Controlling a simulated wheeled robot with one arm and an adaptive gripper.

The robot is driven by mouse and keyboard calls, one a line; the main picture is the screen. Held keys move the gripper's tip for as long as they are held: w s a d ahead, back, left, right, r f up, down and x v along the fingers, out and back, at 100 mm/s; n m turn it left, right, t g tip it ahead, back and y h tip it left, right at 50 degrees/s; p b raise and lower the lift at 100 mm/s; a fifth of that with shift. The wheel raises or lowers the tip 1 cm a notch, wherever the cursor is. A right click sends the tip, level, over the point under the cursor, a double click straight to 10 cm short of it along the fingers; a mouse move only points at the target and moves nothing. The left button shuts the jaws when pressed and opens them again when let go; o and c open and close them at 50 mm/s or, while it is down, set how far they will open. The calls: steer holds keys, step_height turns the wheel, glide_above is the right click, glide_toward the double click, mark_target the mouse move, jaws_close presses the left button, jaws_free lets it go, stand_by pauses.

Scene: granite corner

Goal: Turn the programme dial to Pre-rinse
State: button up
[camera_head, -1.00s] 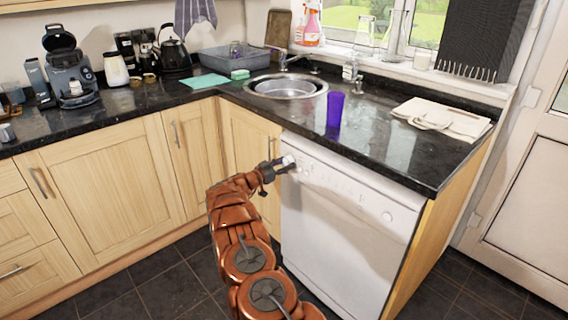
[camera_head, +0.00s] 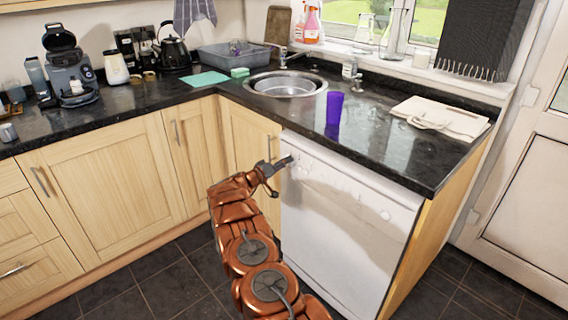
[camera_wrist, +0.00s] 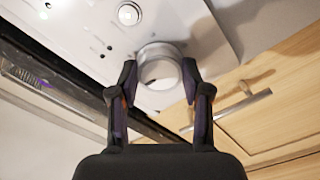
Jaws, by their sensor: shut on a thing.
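The white dishwasher (camera_head: 345,225) stands under the dark counter, with its control panel along the top of its front. The programme dial (camera_wrist: 160,68) is a round pale knob on that panel, seen in the wrist view between my fingertips. My gripper (camera_wrist: 160,84) is shut on the dial, with one finger on each side of it. In the head view my gripper (camera_head: 281,166) reaches the panel's upper left corner, and the dial is mostly hidden there. The dial's pointer and the programme labels are too small to read.
A smaller round knob (camera_wrist: 129,13) sits on the panel near the dial. A wooden cupboard door with a metal handle (camera_wrist: 232,110) is beside the dishwasher. A purple cup (camera_head: 334,108) stands on the counter above. The floor before the dishwasher is open.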

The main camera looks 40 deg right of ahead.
steer(key=shift+n, duration=0.5)
steer(key=o, duration=1.2)
steer(key=shift+c, duration=0.2)
steer(key=shift+a, duration=0.1)
steer(key=a, duration=1.1)
steer(key=shift+a, duration=0.4)
steer(key=shift+w, duration=0.1)
